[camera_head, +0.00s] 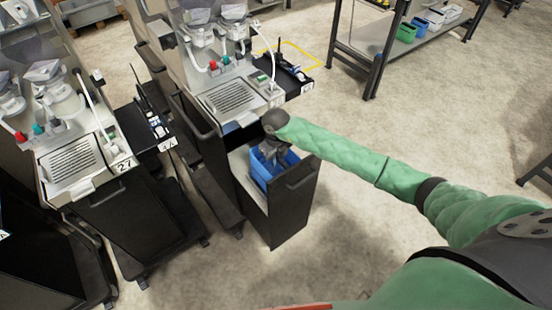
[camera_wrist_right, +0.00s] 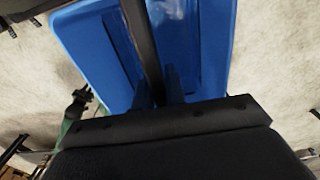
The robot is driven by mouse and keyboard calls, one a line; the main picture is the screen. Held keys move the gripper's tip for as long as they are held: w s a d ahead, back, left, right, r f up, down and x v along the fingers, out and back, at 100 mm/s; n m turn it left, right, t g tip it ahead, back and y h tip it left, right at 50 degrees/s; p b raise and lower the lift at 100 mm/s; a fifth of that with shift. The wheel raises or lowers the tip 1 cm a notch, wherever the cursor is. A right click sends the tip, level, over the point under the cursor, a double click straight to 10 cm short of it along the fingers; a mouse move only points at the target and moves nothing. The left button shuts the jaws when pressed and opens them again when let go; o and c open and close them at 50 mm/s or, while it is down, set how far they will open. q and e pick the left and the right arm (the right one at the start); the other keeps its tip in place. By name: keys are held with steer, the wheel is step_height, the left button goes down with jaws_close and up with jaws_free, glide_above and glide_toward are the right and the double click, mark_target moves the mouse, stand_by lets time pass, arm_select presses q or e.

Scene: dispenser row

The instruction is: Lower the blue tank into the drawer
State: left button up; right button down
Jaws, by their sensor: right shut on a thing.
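The blue tank (camera_head: 262,171) is in the open drawer (camera_head: 291,208) of the right-hand dispenser in the head view. The drawer's light rim and dark front show around it; how deep the tank sits is hidden. My right gripper (camera_head: 272,154) is over the tank and shut on it. In the right wrist view the blue tank (camera_wrist_right: 95,50) fills the upper middle, with a dark bar across its middle and the fingers of my right gripper (camera_wrist_right: 160,92) at that bar. My left gripper is not in view.
A second dispenser (camera_head: 75,160) stands at the left. A small black side shelf (camera_head: 285,75) juts from the right dispenser. A rack with green and blue bins (camera_head: 407,32) stands at the back. The floor to the right of the drawer is clear.

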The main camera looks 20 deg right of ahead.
steer(key=shift+f+b, duration=0.7)
steer(key=shift+f, duration=0.2)
steer(key=c, duration=1.4)
jaws_free()
steer(key=shift+o, duration=0.2)
step_height(320, 180, up, 8)
steer(key=b, duration=0.2)
steer(key=shift+f+b, duration=0.1)
steer(key=shift+b, duration=0.3)
